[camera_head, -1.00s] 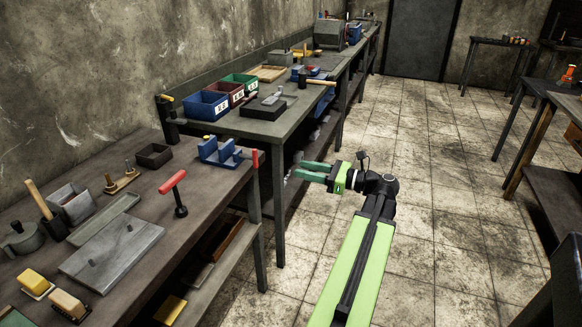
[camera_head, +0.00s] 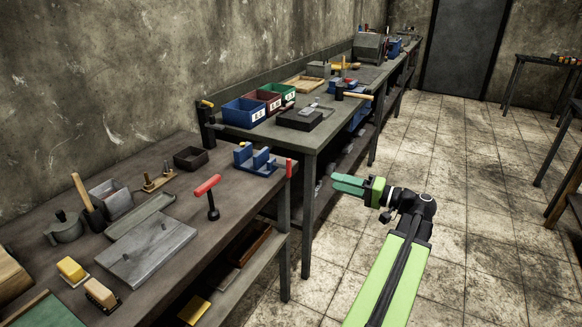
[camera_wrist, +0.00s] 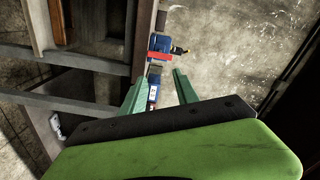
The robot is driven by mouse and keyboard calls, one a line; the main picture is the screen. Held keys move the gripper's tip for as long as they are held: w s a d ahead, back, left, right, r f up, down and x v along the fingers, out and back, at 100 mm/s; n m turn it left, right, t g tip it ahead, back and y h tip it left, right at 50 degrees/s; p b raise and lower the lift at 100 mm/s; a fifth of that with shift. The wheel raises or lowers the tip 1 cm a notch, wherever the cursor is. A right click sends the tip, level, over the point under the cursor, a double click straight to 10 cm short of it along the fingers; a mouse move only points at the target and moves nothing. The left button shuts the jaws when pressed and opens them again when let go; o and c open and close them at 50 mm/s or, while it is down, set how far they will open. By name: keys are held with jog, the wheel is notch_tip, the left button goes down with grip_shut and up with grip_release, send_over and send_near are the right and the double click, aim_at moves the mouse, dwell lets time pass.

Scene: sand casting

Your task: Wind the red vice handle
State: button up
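The blue vice (camera_head: 255,161) sits on the near bench at its right edge. Its red handle (camera_head: 288,168) stands upright at the bench edge. In the wrist view a red bar (camera_wrist: 160,56), seemingly this handle, shows beside blue metal beyond the fingertips. My gripper (camera_head: 334,184) is off to the right of the handle, over the aisle, pointing left toward the benches. Its two green fingers are apart with nothing between them, also in the wrist view (camera_wrist: 158,82). It does not touch the handle.
A red T-handled tool (camera_head: 207,186) stands on the near bench (camera_head: 205,238). The far bench (camera_head: 305,145) carries a blue bin (camera_head: 243,111) and a dark block (camera_head: 300,118). Its front leg (camera_head: 308,220) is close to my gripper.

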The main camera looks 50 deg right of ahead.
jog(key=n, duration=1.3)
send_near(290, 167)
jog(key=x, duration=1)
jog(key=shift+w+d+p, duration=0.2)
jog(key=shift+p, duration=0.2)
jog(key=shift+c, duration=0.3)
grip_shut()
jog(key=shift+a, duration=0.7)
jog(key=shift+d+f, duration=0.1)
jog(key=shift+d, duration=0.5)
